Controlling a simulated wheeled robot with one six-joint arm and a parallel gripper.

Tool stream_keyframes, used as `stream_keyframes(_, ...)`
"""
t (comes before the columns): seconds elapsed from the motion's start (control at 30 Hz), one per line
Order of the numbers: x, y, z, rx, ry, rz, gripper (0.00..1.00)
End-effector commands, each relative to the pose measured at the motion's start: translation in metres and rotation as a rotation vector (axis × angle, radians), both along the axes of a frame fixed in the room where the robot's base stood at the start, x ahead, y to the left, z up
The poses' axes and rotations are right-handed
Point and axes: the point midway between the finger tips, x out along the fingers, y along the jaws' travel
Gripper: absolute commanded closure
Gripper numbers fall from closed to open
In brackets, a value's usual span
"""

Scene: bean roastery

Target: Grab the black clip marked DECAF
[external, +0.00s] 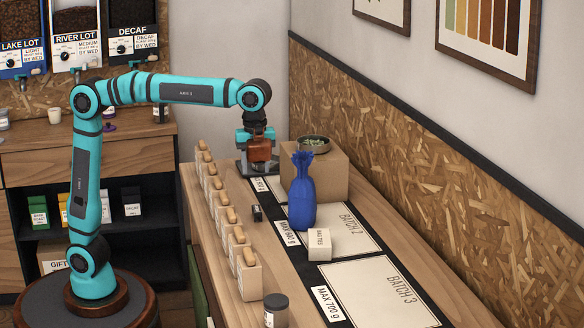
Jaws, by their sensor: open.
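A small black piece (257,213) with a pale end lies on the counter, between the row of wooden-topped blocks and the dark mat. It could be the black clip, but any marking on it is too small to read. My gripper (260,164) points down over the far end of the counter, beyond the black piece and apart from it. It is open. A reddish-brown part shows at my gripper, and I cannot tell whether it belongs to the gripper or stands behind it. The fingertips are hard to make out.
A blue tied bag (302,198), a white box (319,244) and a cardboard box (329,172) with a bowl (313,144) stand right of the black piece. Several wooden-topped blocks (247,277) line the left edge. A dark jar (276,312) is at the front.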

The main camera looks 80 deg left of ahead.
Motion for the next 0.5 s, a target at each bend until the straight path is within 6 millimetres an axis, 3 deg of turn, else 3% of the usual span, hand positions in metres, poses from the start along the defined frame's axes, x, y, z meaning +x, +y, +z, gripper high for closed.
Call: stream_keyframes(0.5, 0.000, 0.001, -0.089, 0.000, 0.000, 0.002, 0.53)
